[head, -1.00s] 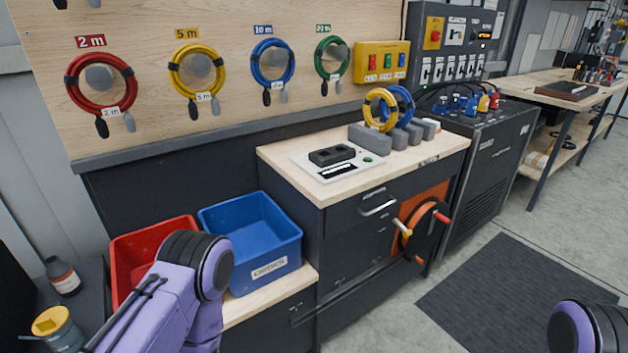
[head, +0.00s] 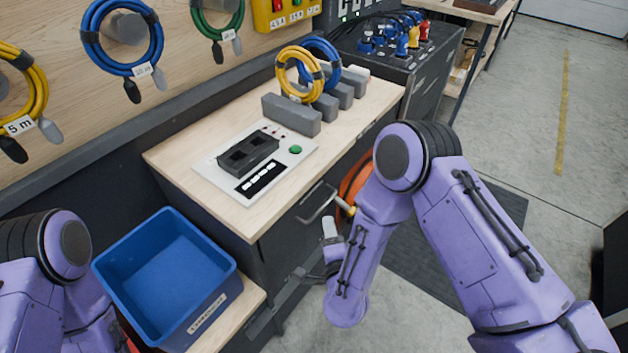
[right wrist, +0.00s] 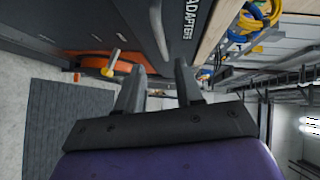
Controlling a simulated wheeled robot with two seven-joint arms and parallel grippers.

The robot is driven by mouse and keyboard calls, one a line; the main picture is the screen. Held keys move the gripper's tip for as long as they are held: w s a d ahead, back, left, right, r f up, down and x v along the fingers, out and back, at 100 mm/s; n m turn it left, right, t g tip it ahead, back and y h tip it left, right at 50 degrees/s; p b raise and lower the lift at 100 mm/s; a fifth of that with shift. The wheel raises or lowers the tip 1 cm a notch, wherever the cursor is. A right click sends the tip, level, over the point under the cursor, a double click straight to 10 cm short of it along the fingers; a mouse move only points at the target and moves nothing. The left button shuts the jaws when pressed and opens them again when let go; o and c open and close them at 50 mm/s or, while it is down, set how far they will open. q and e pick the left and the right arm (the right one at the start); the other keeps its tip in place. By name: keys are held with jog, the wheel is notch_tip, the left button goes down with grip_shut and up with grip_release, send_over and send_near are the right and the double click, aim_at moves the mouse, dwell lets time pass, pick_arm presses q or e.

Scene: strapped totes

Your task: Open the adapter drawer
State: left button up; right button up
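The adapter drawer (head: 290,232) is the top drawer of the dark cabinet under the wooden worktop, and it looks shut. In the right wrist view the drawer front (right wrist: 172,18) carries the label ADAPTERS, and the handle (right wrist: 157,28) stands ahead of the fingers. My right gripper (head: 331,232) is beside the drawer front, close to the handle, partly hidden by my forearm. In the wrist view the gripper (right wrist: 158,72) has its fingers apart with nothing between them. My left gripper is out of view.
A blue bin (head: 167,270) stands on the lower shelf at left. The worktop (head: 180,150) holds an adapter test panel (head: 258,165), grey blocks and cable coils. An orange reel (right wrist: 95,62) with a yellow-knobbed crank sits beside the drawer. A dark mat covers the floor.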

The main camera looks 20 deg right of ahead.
aim_at(325, 204)
jog(key=p+x, duration=0.1)
jog(key=x, duration=0.8)
jog(key=shift+w+p, duration=0.2)
jog(key=shift+p, duration=0.15)
jog(key=shift+d+r, duration=0.1)
jog(key=shift+d, duration=0.05)
jog(key=shift+s+r, duration=0.15)
jog(key=shift+r, duration=0.05)
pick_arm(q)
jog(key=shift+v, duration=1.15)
pick_arm(e)
jog(key=shift+f, duration=0.1)
grip_shut()
